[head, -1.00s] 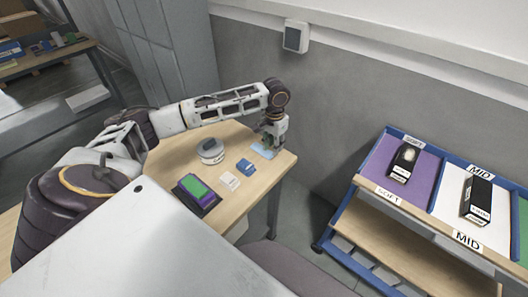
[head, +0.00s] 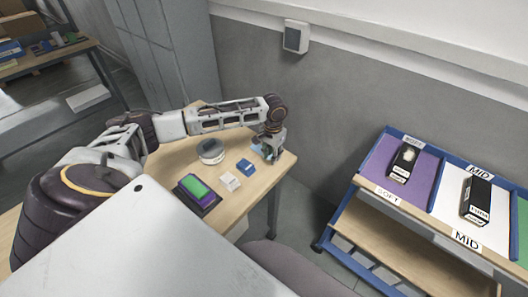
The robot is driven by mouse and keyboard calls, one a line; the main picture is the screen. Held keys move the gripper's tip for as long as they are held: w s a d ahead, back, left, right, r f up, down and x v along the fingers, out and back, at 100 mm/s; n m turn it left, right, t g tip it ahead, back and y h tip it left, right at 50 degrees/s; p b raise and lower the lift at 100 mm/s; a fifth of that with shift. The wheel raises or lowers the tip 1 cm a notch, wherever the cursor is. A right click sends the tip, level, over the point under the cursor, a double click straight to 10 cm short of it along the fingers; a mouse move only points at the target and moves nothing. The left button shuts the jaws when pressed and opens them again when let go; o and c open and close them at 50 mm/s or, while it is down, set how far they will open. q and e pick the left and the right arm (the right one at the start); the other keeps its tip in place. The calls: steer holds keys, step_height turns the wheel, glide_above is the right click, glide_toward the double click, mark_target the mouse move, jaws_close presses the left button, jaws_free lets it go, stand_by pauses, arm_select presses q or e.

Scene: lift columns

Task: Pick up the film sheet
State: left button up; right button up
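The film sheet is a thin light-blue piece near the far right corner of the wooden table (head: 222,213). My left gripper (head: 270,158) points down right over it and hides most of it; only a pale blue edge (head: 257,151) seems to show. The fingertips are low, at about the table top. They are too small to tell whether they are apart or closed on the sheet. My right gripper is not in view.
On the table are a round grey-white container (head: 211,152), a blue block (head: 245,166), a white block (head: 230,182) and a dark pad with a green top (head: 197,190). A blue-framed rack (head: 350,190) with purple and white bays holding dark boxes stands to the right.

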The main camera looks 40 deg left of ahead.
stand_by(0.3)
arm_select(q)
jaws_close()
steer(key=shift+r, duration=0.2)
step_height(320, 180, up, 10)
steer(key=shift+f, duration=0.15)
stand_by(0.7)
stand_by(0.4)
